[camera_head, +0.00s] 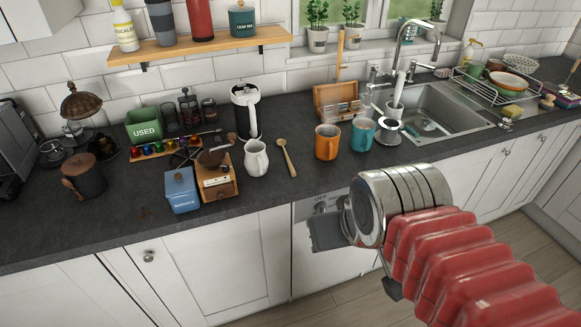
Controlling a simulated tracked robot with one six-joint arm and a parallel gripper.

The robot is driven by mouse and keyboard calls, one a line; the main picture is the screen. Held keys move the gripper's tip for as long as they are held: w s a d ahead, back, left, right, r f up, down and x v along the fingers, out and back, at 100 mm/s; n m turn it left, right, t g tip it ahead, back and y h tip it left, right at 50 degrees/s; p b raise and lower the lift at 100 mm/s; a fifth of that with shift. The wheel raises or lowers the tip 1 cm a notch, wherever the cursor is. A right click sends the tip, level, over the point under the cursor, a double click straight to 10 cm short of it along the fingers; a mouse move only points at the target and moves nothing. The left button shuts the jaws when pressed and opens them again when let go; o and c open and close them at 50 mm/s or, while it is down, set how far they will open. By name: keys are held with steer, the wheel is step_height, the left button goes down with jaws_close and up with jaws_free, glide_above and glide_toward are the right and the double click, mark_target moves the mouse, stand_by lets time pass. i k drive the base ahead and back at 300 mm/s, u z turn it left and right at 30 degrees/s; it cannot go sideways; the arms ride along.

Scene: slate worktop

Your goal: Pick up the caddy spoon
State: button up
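A small wooden spoon (287,157), the one spoon I can make out that fits a caddy spoon, lies on the slate worktop, bowl toward the back. It is between a white jug and an orange mug, with clear worktop in front of it. My gripper (328,232) is in front of the worktop edge, to the right of and nearer than the spoon, and apart from it. The silver end of my arm hides much of the gripper, so its finger opening does not show clearly.
The white jug (256,158) stands close left of the spoon. The orange mug (327,142) and a teal mug (362,134) stand to the right. A wooden coffee grinder (217,182) and a blue tin (181,190) are further left. A wooden box (338,101) is behind.

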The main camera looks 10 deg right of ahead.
mark_target(281, 143)
steer(key=z, duration=0.05)
steer(key=k, duration=0.1)
steer(key=u, duration=0.95)
steer(key=i, duration=0.65)
steer(key=z, duration=0.1)
